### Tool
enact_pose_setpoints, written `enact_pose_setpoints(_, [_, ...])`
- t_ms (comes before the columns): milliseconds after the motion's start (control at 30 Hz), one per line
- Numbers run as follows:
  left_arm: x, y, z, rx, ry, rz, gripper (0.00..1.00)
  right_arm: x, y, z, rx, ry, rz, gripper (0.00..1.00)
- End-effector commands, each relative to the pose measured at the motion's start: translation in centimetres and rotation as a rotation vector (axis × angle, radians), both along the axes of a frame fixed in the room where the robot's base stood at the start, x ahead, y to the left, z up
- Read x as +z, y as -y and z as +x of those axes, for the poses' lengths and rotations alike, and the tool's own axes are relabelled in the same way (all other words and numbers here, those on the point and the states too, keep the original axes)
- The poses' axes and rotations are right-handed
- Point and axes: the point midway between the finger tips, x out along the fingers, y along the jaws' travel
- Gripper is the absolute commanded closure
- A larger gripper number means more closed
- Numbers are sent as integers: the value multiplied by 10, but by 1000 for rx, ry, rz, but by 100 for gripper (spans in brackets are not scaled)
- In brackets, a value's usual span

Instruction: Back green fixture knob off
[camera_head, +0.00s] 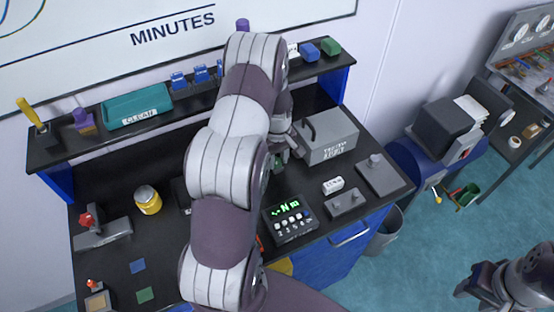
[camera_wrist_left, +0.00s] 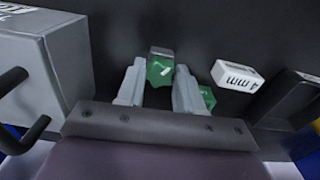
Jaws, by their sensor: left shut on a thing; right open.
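The green fixture (camera_head: 278,159) stands on the black bench top left of the grey box and is mostly hidden behind my left arm and gripper. In the left wrist view, a green piece with a white mark (camera_wrist_left: 160,70) shows between the fingers of my left gripper (camera_wrist_left: 158,84), and more green (camera_wrist_left: 208,97) shows beside the right finger. My left gripper is shut on the green fixture knob; the contact itself is hard to see. My right gripper (camera_head: 468,286) is open and empty over the floor at the lower right, away from the bench.
A grey box with a handle (camera_head: 328,136) stands close right of the fixture. A white labelled block (camera_head: 333,185) and a keypad with green digits (camera_head: 290,217) lie nearer the front. A yellow jar (camera_head: 148,199) and red-knobbed device (camera_head: 95,226) are left. A shelf (camera_head: 85,136) runs behind.

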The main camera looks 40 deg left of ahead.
Motion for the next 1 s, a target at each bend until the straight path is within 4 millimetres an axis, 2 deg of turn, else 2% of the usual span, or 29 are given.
enact_pose_setpoints(100, [-1,1,0,118,0,-1,95,0,0,0,0,0,0,57])
enact_pose_setpoints(367, [-1,1,0,152,0,-1,95,0,0,0,0,0,0,57])
enact_pose_setpoints(500, [-1,1,0,403,0,-2,95,1,0,0,0,0,0,57])
enact_pose_setpoints(600, [-1,1,0,514,-1,-1,95,1,0,0,0,0,0,57])
enact_pose_setpoints(800, [-1,1,0,526,-2,-2,95,1,0,0,0,0,0,57])
enact_pose_setpoints(833, [-1,1,0,525,-2,-2,54,1,0,0,0,0,0,57])
enact_pose_setpoints(867, [-1,1,0,525,-2,-2,47,1,0,0,0,0,0,57])
enact_pose_setpoints(1000, [-1,1,0,524,-1,-1,47,1,0,0,0,0,0,57])
